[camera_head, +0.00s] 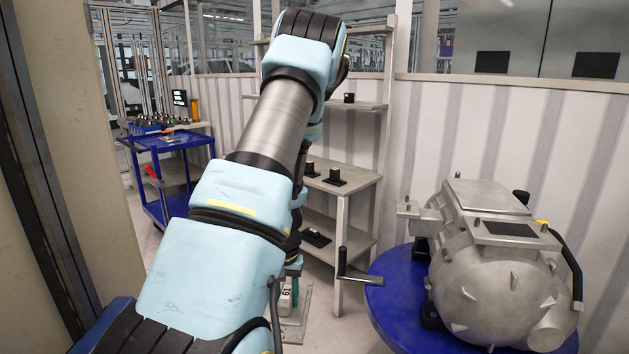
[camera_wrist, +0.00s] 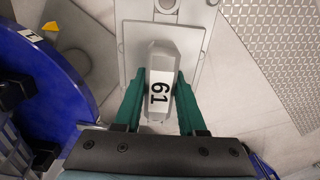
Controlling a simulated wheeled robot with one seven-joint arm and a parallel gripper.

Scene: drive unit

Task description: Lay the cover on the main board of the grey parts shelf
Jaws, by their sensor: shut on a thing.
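My gripper (camera_wrist: 163,84) has two green fingers closed on the sides of a pale grey block marked 61. A flat grey plate with a raised rim (camera_wrist: 132,52) shows around and beyond this block; together they look like the cover. In the head view the cover (camera_head: 296,326) hangs low below my arm, with the 61 label near its top. My arm hides most of the gripper there. The grey parts shelf stands behind my arm, with its main board (camera_head: 358,180) at mid height. Small black parts (camera_head: 336,177) sit on that board. My arm hides the board's left part.
A blue round table (camera_head: 385,298) with a large metal drive housing (camera_head: 500,270) stands at the right, close to the cover. A crank handle (camera_head: 357,275) juts left from it. A blue cart (camera_head: 165,143) stands at the far left. Floor is open between cart and shelf.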

